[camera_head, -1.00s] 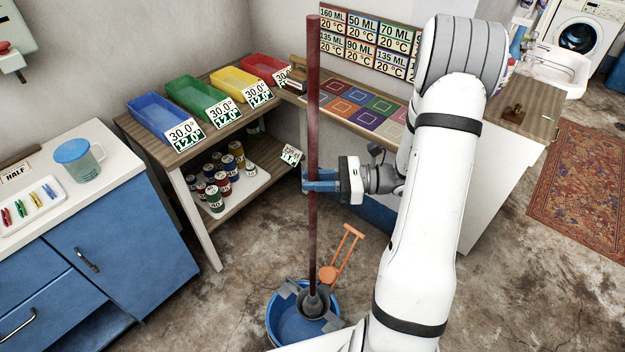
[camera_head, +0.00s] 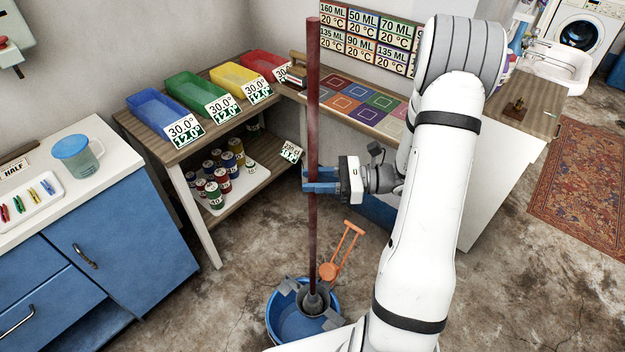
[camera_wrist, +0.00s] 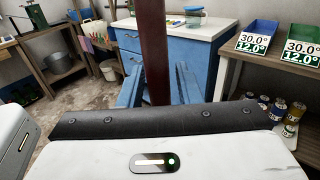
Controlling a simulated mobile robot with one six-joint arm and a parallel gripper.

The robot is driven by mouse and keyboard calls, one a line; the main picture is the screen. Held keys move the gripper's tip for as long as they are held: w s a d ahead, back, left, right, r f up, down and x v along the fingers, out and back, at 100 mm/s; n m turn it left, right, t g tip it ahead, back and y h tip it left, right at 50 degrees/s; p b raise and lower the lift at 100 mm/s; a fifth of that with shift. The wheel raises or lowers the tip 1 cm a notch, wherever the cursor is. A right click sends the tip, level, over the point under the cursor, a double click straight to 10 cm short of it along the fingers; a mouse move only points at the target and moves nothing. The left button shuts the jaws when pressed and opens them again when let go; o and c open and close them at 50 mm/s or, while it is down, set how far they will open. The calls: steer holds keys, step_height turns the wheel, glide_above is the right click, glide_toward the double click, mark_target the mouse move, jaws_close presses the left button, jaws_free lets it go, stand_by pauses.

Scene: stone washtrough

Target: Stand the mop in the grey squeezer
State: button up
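The mop has a long dark red pole (camera_head: 313,120) that stands nearly upright in the head view; the pole also shows in the wrist view (camera_wrist: 153,50). My gripper (camera_head: 318,181) has blue fingers shut on the pole about mid-height; the fingers show on both sides of it in the wrist view (camera_wrist: 157,88). The grey mop head (camera_head: 313,302) is at the grey squeezer (camera_head: 333,319) on the blue bucket (camera_head: 277,309). I cannot tell how deep it sits in the squeezer. An orange handle (camera_head: 344,248) rises behind the bucket.
A wooden shelf table (camera_head: 207,143) with coloured trays and tins stands behind left. A blue cabinet (camera_head: 120,240) with a white top is at left. A white-sided counter (camera_head: 500,185) stands right, near a patterned rug (camera_head: 580,190). Bare floor surrounds the bucket.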

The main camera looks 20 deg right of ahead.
steer(key=o, duration=0.3)
steer(key=b+v, duration=0.1)
steer(key=v, duration=0.6)
steer(key=shift+d, duration=0.4)
